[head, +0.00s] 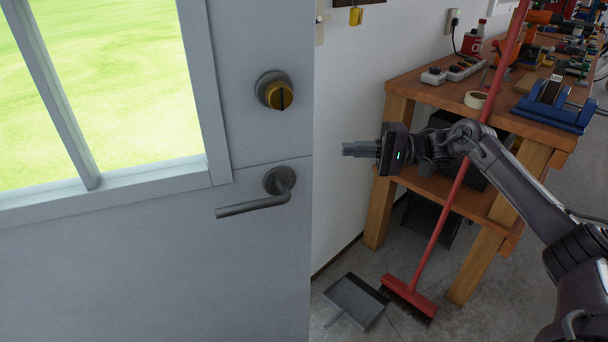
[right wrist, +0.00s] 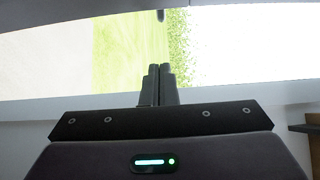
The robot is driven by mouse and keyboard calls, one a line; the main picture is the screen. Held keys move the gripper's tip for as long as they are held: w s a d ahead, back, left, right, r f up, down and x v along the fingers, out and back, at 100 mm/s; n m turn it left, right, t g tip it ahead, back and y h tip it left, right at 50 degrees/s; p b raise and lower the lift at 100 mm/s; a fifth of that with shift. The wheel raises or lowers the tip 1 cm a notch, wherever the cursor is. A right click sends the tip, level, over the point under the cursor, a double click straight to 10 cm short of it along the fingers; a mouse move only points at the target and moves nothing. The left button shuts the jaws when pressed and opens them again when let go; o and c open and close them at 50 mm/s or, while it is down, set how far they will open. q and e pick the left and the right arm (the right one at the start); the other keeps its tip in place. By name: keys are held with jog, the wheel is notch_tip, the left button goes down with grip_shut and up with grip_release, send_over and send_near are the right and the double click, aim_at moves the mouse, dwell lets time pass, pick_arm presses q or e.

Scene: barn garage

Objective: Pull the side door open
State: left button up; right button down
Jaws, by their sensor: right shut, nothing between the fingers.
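The side door (head: 150,270) is a pale grey door with a window. It fills the left of the head view. Its dark lever handle (head: 252,206) lies level and points left from a round rose. A brass-coloured lock knob (head: 279,96) sits above the handle. My right gripper (head: 346,149) is shut and empty, pointing left. In the head view it is just right of the door's edge, higher than the handle and apart from it. Its closed fingers also show in the right wrist view (right wrist: 160,72), against bright grass. My left gripper is not in view.
A wooden workbench (head: 425,93) with tools stands at the right, behind my right arm. A red broom (head: 409,296) leans against it, and a grey dustpan (head: 355,301) lies on the floor. A white wall (head: 345,80) lies beyond the door's edge.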

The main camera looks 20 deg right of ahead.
jog(key=p+x, duration=0.1)
jog(key=x, duration=0.9)
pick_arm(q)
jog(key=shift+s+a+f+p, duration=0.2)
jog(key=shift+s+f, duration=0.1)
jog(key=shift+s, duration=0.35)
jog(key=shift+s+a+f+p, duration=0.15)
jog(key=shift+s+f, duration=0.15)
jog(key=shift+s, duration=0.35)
pick_arm(e)
jog(key=shift+s+a, duration=0.1)
jog(key=shift+s, duration=1.9)
